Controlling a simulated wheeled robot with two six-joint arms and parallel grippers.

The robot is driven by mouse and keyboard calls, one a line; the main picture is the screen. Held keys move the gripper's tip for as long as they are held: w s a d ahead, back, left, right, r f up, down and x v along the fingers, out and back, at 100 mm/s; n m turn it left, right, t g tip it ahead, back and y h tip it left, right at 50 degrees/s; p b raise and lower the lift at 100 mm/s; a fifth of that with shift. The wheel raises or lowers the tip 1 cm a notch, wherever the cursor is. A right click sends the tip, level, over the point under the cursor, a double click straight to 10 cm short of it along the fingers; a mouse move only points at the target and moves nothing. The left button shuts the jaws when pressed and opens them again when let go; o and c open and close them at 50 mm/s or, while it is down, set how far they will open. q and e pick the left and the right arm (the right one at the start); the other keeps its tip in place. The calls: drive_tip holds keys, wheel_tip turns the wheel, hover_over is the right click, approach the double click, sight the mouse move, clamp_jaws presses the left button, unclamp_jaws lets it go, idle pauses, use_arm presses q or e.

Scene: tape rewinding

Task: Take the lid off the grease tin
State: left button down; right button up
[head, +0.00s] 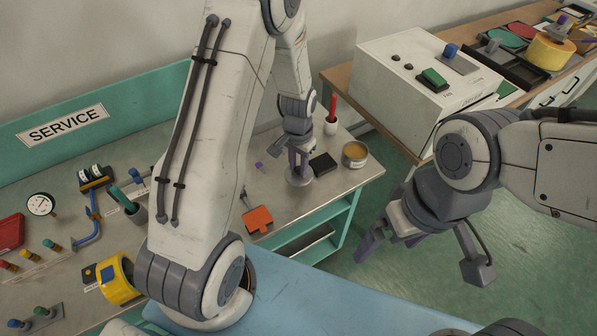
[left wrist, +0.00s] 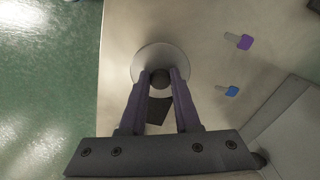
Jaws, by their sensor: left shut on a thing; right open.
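The grease tin (head: 355,154) stands at the right end of the service bench, with its tan contents uncovered. My left gripper (head: 299,176) is shut on the dark knob of the round grey lid (head: 300,182), left of the tin. In the left wrist view the lid (left wrist: 150,57) shows beyond the fingertips, with its knob (left wrist: 160,78) between them. The lid is at or just above the bench top; I cannot tell whether it touches. My right gripper (head: 424,255) is open and empty, over the floor in front of the bench.
A black block (head: 323,164) lies between lid and tin. A white cup with a red tool (head: 331,118) stands behind. An orange-red scraper (head: 257,219) lies near the front edge. A white machine (head: 420,85) is on the wooden bench at right. Small purple (left wrist: 245,42) and blue pieces (left wrist: 232,91) lie nearby.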

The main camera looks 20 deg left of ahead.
sight(298, 170)
use_arm(q)
wheel_tip(298, 170, down, 3)
drive_tip(key=shift+f+p, duration=0.2)
drive_tip(key=shift+p, duration=0.25)
drive_tip(key=shift+f, duration=0.15)
drive_tip(key=shift+f, duration=0.1)
drive_tip(key=shift+f, duration=0.15)
drive_tip(key=c, duration=0.6)
unclamp_jaws()
drive_tip(key=shift+r, duration=0.2)
